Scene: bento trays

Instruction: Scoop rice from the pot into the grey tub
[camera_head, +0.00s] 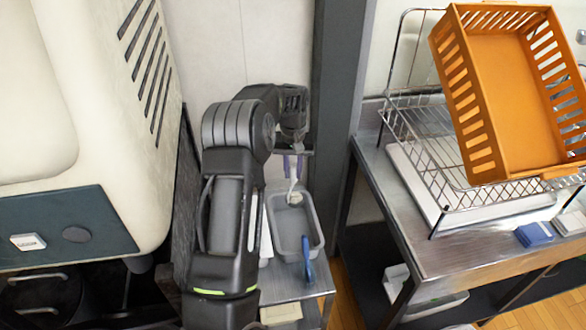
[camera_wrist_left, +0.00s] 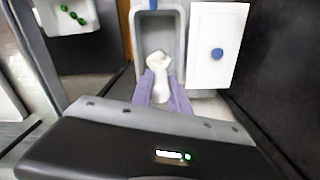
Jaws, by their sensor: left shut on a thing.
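The grey tub (camera_head: 318,225) stands on a small metal cart, and it also shows in the wrist view (camera_wrist_left: 180,40). My left gripper (camera_head: 293,165) is at the tub's far end, its purple fingers shut on a white scoop (camera_wrist_left: 160,92). The scoop's pale head (camera_head: 294,198) is over the tub's far part; whether it touches the tub, or has rice on it, I cannot tell. A blue item (camera_head: 306,258) is at the tub's near end. I cannot make out the pot. My right gripper is not in view.
A metal table (camera_head: 460,255) on the right holds a wire rack (camera_head: 410,110) with an orange basket (camera_head: 510,95). A large cream machine (camera_head: 110,90) stands left. A dark post (camera_head: 340,100) rises behind.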

